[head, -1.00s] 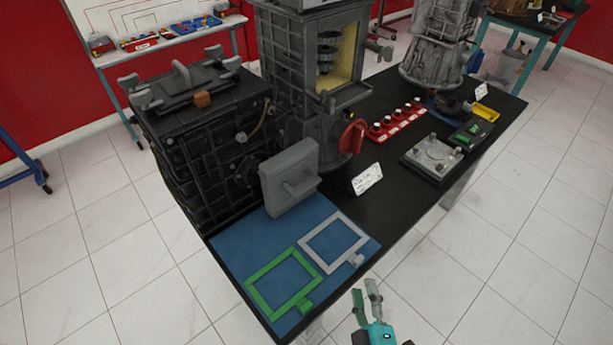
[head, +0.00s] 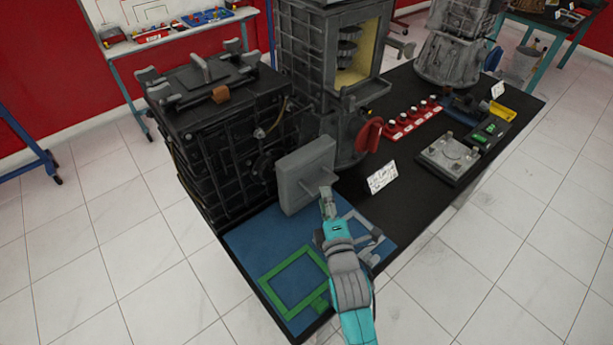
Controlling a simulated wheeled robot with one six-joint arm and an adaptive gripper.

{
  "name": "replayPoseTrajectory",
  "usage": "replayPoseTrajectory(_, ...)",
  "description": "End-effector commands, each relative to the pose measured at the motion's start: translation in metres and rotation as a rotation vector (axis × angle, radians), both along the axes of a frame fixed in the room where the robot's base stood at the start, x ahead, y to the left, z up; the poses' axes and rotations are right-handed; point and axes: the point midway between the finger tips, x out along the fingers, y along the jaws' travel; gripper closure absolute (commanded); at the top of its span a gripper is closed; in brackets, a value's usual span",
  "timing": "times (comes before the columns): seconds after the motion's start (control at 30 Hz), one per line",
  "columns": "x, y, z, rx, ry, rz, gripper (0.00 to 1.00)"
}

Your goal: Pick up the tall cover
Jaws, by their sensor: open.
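The tall cover is most likely the grey square plate (head: 303,167) with a handle bar sticking out of its front face. It stands upright at the back of the blue mat (head: 248,236), in front of the black engine block. My gripper (head: 326,192) is at the right end of the plate's handle, with my teal and grey arm reaching up from the bottom. Its fingers look close to the handle; whether they touch or straddle it is too small to tell. My gripper is open and holds nothing that I can see.
A green frame (head: 292,280) and a grey frame (head: 368,243), partly hidden by my arm, lie on the mat. The black engine block (head: 225,130) stands behind left. A white label card (head: 382,177) and a red strip (head: 410,120) are to the right.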

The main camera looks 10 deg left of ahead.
Motion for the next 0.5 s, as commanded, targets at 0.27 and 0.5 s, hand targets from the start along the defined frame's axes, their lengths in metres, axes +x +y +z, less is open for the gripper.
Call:
replayPoseTrajectory(0.27,0.018,0.010,0.002,0.001,-0.001,0.001,0.58)
replayPoseTrajectory(0.5,0.046,0.024,0.003,0.001,0.000,0.000,0.58)
